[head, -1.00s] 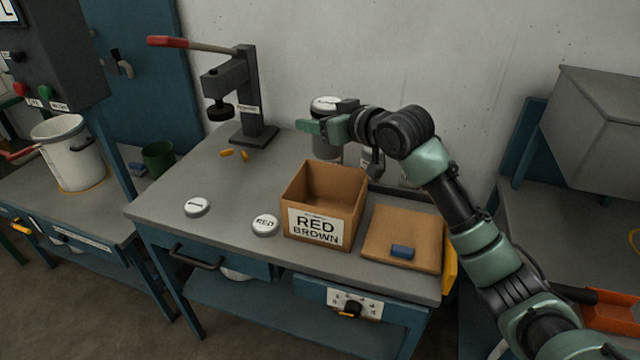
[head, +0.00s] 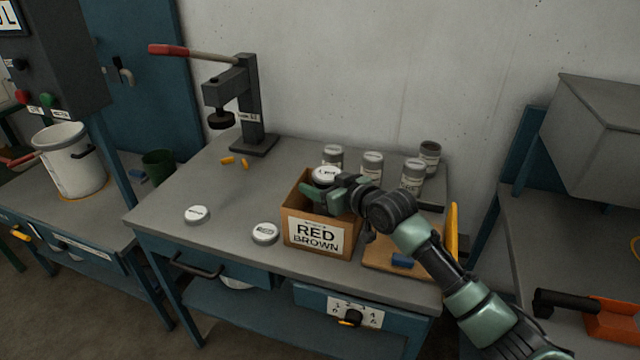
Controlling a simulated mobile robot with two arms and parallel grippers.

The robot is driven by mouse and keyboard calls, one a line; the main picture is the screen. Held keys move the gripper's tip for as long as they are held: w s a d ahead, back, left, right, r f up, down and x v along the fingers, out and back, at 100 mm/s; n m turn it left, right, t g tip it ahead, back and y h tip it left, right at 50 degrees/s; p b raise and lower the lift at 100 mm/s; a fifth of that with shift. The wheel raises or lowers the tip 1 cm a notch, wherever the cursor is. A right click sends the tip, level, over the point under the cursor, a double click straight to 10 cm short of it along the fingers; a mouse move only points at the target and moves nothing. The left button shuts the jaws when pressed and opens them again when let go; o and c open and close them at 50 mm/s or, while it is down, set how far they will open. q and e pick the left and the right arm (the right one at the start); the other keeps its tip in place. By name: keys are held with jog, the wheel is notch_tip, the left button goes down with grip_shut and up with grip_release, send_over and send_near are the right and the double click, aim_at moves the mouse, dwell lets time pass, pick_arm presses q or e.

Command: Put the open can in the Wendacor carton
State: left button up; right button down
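The cardboard carton (head: 290,230) stands open on the bench, its front label reading "RED BROWN". A smaller line above that is too small to read. My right gripper (head: 325,188) is shut on a white-topped can (head: 325,173), which is lowered partly into the carton's mouth. The can's lower part is hidden by the gripper and carton walls. A can with a dark top and no white lid, seemingly the open can (head: 430,153), stands at the back right of the bench, behind my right arm. My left gripper is not in view.
Three white-topped cans (head: 372,163) stand at the back near the open one. Two loose white lids (head: 197,214) lie left of the carton. A lever press (head: 250,110) stands at the back left.

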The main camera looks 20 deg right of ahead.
jog(key=shift+r, duration=0.15)
jog(key=shift+f, duration=0.6)
jog(key=shift+c, duration=2.2)
grip_release()
jog(key=shift+s+f, duration=0.1)
jog(key=shift+f, duration=0.05)
jog(key=shift+r, duration=0.4)
jog(key=v, duration=1.2)
jog(key=shift+r, duration=0.3)
